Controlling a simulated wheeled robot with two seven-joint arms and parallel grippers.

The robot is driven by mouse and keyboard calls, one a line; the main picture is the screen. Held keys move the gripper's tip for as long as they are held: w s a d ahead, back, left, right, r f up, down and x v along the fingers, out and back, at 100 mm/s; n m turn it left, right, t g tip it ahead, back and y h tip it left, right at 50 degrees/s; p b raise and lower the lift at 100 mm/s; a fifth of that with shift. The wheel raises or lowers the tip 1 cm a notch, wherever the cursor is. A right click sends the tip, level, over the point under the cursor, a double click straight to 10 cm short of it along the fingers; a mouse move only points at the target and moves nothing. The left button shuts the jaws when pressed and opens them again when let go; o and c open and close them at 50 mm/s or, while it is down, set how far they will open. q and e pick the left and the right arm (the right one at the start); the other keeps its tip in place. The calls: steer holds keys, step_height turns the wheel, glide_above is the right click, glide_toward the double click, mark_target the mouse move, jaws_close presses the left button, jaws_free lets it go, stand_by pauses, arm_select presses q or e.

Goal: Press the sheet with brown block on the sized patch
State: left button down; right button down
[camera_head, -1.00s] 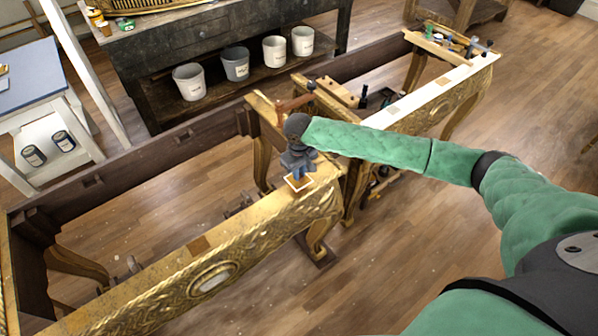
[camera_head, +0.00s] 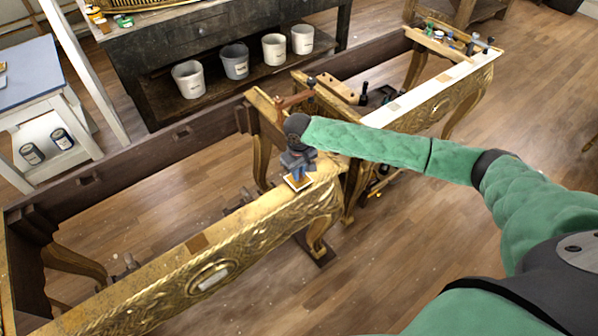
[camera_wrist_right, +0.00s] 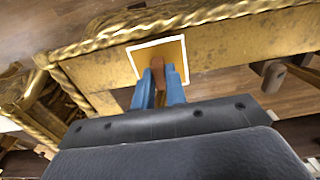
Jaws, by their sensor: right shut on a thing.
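The sheet (camera_head: 299,186) is a small gold square with a white border, lying on the top of the gilt rail near its corner. It also shows in the right wrist view (camera_wrist_right: 172,51). My right gripper (camera_head: 298,174) points down over it, its blue fingers shut on the brown block (camera_wrist_right: 157,70). The block's lower end is at the sheet; I cannot tell whether it touches. The surface under the sheet is hidden, so I do not see the sized patch there. My left gripper is not in view.
A second gilt frame (camera_head: 445,96) stands close by on the right. Several buckets (camera_head: 235,62) sit on a dark bench's shelf behind.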

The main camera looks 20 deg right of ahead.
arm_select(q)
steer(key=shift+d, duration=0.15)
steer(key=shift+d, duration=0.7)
arm_select(e)
steer(key=shift+f, duration=0.2)
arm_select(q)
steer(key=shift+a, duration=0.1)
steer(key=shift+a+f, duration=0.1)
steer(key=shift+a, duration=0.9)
arm_select(e)
steer(key=shift+f, duration=0.35)
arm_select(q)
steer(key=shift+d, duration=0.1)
